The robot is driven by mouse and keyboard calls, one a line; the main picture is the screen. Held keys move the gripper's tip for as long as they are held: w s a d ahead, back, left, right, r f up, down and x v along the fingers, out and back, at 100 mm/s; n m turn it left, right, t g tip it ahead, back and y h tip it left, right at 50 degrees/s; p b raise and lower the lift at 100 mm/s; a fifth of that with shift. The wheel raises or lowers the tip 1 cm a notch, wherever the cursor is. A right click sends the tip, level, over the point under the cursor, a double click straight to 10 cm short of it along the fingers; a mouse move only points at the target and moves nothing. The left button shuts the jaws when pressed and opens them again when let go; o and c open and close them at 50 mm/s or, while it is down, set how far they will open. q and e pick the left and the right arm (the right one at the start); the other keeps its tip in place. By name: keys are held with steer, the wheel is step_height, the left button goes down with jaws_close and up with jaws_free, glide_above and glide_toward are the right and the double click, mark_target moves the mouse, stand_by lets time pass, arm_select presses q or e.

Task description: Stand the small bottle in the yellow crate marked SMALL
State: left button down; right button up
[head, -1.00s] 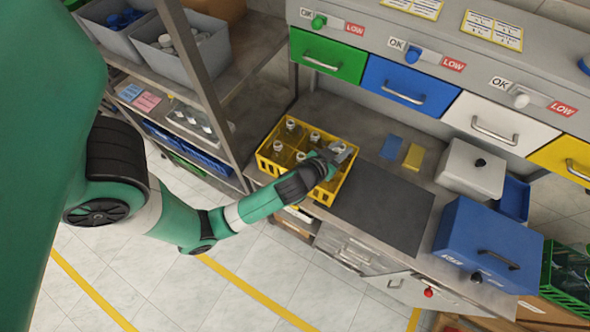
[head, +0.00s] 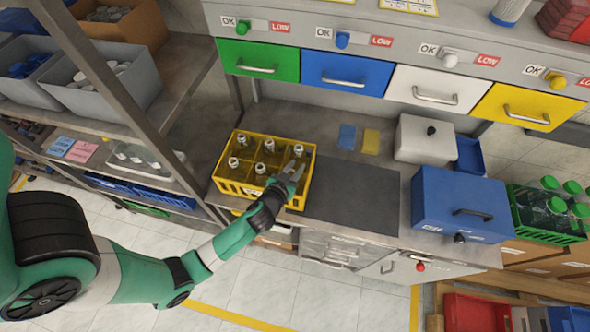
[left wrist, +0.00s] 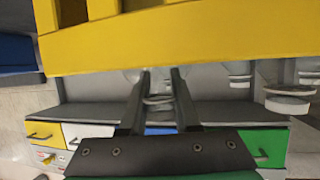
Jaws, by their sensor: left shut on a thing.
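The yellow crate (head: 308,190) stands on the bench, with several clear bottles (head: 233,163) upright in its compartments. A pale label shows on its front, too small to read. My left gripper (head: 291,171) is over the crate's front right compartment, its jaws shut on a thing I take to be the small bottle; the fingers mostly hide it. In the left wrist view the crate wall (left wrist: 180,40) fills the top, close to the fingers (left wrist: 158,100). A pale ring shows between them, but I cannot tell whether it is the bottle. My right gripper is not in view.
A dark mat (head: 350,195) lies right of the crate, then a blue box (head: 460,205) and a white lidded box (head: 425,138). Coloured drawers (head: 345,75) overhang the back. A shelf post (head: 130,110) stands at the left.

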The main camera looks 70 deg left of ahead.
arm_select(q)
steer(key=shift+f, duration=0.1)
steer(key=shift+f, duration=0.15)
steer(key=c, duration=0.6)
jaws_free()
steer(key=shift+c, duration=0.2)
steer(key=shift+r, duration=0.35)
steer(key=v, duration=1.1)
steer(key=shift+s+d, duration=0.3)
steer(key=shift+s, duration=0.05)
